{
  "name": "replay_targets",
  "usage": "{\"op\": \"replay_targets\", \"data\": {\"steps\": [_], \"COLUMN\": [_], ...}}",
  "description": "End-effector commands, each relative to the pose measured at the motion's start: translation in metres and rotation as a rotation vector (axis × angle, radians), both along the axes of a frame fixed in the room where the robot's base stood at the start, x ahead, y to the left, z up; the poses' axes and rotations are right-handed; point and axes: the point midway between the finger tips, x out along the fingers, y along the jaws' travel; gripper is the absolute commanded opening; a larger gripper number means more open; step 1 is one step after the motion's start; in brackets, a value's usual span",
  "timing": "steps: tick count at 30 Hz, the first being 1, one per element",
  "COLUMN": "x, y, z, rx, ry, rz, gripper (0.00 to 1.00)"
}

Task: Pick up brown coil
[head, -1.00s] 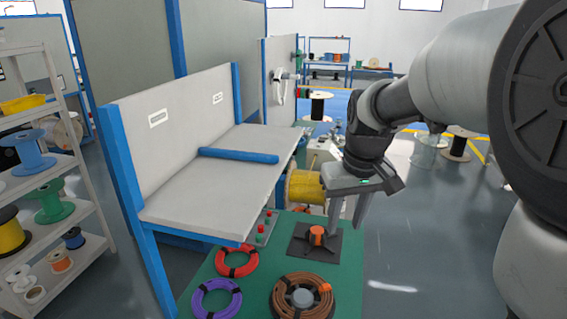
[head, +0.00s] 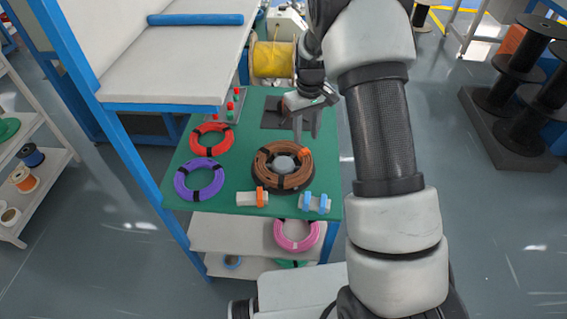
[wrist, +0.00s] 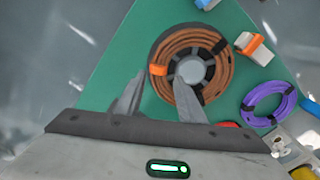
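The brown coil (head: 266,168) lies on the green table top (head: 230,173), wound around a dark holder with a round grey hub. It carries an orange tag and black ties. In the wrist view the brown coil (wrist: 217,80) lies beyond my fingers, with the hub in its middle. My gripper (head: 306,130) is open and points down over the coil's far edge in the head view.
A red coil (head: 212,139) and a purple coil (head: 199,179) lie left of the brown coil. An orange clamp piece (head: 258,197) and a blue clamp piece (head: 315,202) sit at the table's front edge. A pink coil (head: 297,234) is on the shelf below.

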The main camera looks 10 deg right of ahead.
Motion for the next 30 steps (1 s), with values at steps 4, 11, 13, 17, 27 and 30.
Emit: {"op": "replay_targets", "data": {"steps": [4,11,13,17,27,30], "x": [0.000,0.001,0.002,0.005,0.006,0.005], "y": [0.000,-0.001,-0.001,-0.002,-0.002,-0.002], "z": [-0.023,-0.038,-0.049,-0.069,-0.082,-0.082], "rx": [0.000,-0.001,-0.001,0.000,0.000,0.000], "ry": [0.002,0.002,0.004,0.003,0.000,0.000], "rz": [-0.001,-0.001,0.000,-0.002,0.000,-0.001], "gripper": [0.35,0.35,0.35,0.35,0.35,0.27]}}
